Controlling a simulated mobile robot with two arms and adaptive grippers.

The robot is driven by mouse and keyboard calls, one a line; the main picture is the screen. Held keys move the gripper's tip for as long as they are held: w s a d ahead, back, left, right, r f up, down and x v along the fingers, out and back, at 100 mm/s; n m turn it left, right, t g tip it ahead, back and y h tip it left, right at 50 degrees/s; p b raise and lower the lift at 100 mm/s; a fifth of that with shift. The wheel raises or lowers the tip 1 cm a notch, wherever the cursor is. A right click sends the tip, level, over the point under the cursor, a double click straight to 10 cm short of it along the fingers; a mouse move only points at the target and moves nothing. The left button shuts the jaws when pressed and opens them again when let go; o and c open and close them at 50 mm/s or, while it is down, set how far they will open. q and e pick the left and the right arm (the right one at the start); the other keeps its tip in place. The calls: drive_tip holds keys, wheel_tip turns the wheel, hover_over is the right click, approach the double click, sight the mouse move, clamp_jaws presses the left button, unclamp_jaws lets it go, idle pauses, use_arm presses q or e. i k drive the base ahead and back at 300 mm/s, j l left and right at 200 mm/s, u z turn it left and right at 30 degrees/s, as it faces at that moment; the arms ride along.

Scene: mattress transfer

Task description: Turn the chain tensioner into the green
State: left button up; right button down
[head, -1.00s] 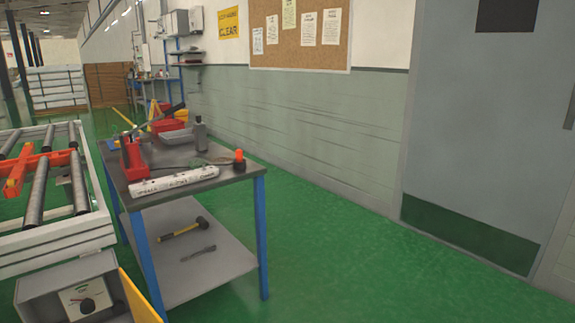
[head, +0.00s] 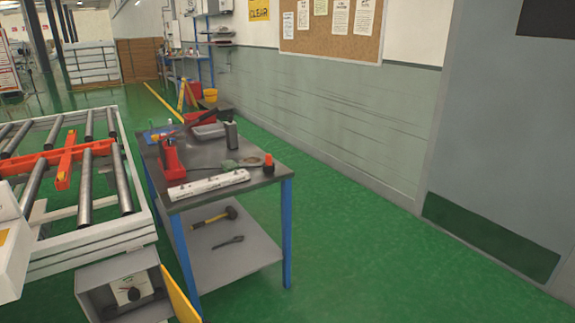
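The chain tensioner appears to be the grey box (head: 96,306) under the near end of the roller conveyor. On its front is a pale gauge plate (head: 131,289) with a dark round knob or dial (head: 130,294). Colour marks on the plate are too small to read, so I cannot tell where the pointer stands. A yellow panel (head: 180,299) stands open or tilted at the box's right side. Neither of my grippers is in view.
The conveyor frame (head: 100,240) carries steel rollers and an orange cross-shaped transfer (head: 66,158). A blue-legged workbench (head: 262,178) with tools stands close on the right. A white block (head: 12,262) at the left edge is unclear. Green floor (head: 370,265) is free at right.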

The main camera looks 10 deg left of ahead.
sight(134, 295)
drive_tip(key=u, duration=0.75)
drive_tip(key=i+l+u, duration=0.2)
drive_tip(key=u, duration=0.15)
drive_tip(key=i+l+u, duration=0.15)
drive_tip(key=l+u, duration=0.25)
drive_tip(key=i+l+u, duration=0.1)
drive_tip(key=l+u, duration=0.25)
drive_tip(key=i+l+u, duration=0.1)
drive_tip(key=l+u, duration=0.25)
drive_tip(key=i+l, duration=0.15)
drive_tip(key=l, duration=0.2)
drive_tip(key=i+l, duration=0.2)
drive_tip(key=l, duration=0.2)
drive_tip(key=i+l+u, duration=0.1)
drive_tip(key=l, duration=0.25)
